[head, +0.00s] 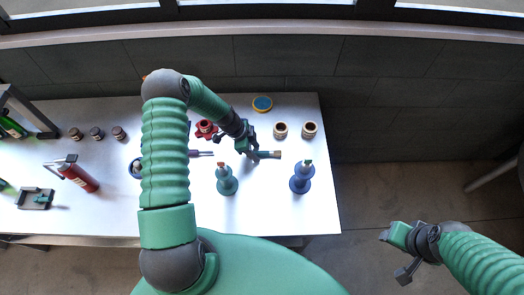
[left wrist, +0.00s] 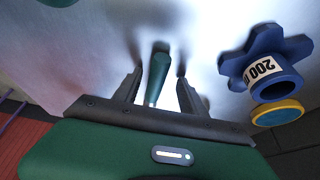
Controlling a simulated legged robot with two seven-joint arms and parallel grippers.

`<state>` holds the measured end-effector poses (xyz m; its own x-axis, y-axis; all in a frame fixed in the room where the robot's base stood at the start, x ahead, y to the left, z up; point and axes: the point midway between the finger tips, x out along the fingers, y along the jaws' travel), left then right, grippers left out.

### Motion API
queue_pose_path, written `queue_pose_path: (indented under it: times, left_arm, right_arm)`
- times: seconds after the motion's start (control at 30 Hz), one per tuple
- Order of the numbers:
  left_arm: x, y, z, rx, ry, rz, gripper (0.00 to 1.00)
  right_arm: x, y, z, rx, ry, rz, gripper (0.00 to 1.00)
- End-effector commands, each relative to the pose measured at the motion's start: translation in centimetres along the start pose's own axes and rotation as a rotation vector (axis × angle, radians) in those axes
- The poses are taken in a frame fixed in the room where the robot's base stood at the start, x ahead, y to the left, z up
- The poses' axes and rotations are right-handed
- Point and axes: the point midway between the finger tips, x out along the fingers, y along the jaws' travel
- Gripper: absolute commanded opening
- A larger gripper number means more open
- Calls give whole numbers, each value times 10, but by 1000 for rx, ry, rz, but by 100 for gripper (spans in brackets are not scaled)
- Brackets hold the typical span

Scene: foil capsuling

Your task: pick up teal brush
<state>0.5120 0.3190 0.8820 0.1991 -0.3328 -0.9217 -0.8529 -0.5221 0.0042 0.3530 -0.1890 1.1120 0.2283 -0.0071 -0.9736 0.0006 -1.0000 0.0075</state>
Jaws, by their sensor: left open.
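The teal brush (head: 267,154) lies on the white table near its middle right, with its tan bristle end pointing right. In the left wrist view its teal handle (left wrist: 158,75) shows between the two dark fingers, with a gap on each side. My left gripper (head: 252,151) is open over the handle end and hides part of it in the head view. The open fingers also show in the left wrist view (left wrist: 160,72).
A teal stand (head: 227,182) and a blue stand (head: 301,182) are at the table's front. A red knobbed part (head: 206,129) and a red extinguisher-like bottle (head: 78,175) are farther left.

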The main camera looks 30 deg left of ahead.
Motion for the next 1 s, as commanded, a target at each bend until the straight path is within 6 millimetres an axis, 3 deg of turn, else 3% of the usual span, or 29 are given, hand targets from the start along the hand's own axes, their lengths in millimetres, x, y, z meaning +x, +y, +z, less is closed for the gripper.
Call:
queue_pose_path:
  times: [0.2, 0.6, 1.0]
  left_arm:
    - [3, 2, -2, 0, -2, 1, 49]
    - [2, 1, 0, -1, 1, 0, 0]
    - [-1, 0, -1, 0, -1, -1, 0]
  right_arm:
    - [1, 0, 0, 0, 0, 0, 46]
    - [1, 0, 0, 1, 0, 0, 46]
    - [2, 0, 1, 0, 0, 0, 46]
